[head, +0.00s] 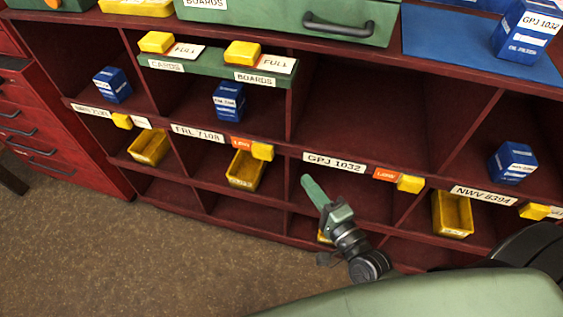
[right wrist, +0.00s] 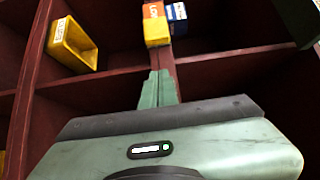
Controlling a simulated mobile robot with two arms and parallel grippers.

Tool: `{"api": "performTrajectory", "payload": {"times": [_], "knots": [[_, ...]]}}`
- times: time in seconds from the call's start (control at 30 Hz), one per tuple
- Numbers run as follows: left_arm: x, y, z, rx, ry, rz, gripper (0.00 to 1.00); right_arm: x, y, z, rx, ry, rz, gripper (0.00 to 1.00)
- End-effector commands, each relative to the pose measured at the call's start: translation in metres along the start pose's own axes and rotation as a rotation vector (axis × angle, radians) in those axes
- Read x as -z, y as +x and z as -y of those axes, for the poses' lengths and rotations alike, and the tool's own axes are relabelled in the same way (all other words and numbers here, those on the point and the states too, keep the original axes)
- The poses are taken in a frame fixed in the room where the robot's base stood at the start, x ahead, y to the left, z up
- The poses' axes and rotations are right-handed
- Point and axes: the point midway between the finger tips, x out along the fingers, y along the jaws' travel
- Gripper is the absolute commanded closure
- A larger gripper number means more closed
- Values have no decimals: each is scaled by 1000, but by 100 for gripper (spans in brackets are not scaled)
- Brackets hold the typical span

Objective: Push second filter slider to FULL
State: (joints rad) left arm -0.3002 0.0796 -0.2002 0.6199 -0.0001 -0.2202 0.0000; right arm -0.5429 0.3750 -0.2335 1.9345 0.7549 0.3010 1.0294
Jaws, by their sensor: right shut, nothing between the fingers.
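The second filter slider is a yellow block (head: 262,151) on the shelf edge, right of the FRL 7108 label (head: 198,133). It stands at the right end of its track, with an orange LOW marking (head: 240,142) uncovered on its left. My right gripper (head: 307,183) is shut and empty, below and right of this slider and apart from it. In the right wrist view, the shut fingers (right wrist: 158,78) point toward a yellow slider block (right wrist: 157,31) with orange LOW beside it. A gap shows between them. My left gripper is not in view.
The GPJ 1032 slider (head: 410,183) also shows orange. The leftmost slider (head: 122,121) has white beside it. Yellow bins (head: 150,147) stand in the compartments below, including one (head: 243,182) under the second slider. A blue box (head: 228,100) stands above it. Dark red dividers separate compartments.

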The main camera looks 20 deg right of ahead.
Motion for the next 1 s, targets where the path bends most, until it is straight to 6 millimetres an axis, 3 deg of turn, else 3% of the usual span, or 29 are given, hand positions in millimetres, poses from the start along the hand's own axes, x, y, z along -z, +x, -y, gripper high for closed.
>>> {"api": "performTrajectory", "payload": {"times": [0.2,0.4,0.6,1.0], "knots": [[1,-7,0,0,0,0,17,0,50,3,4,1,-1,100],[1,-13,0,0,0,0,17,-15,78,2,1,5,-1,100],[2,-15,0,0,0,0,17,-27,89,1,0,1,0,100],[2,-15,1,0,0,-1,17,-29,92,0,0,0,0,100]]}}
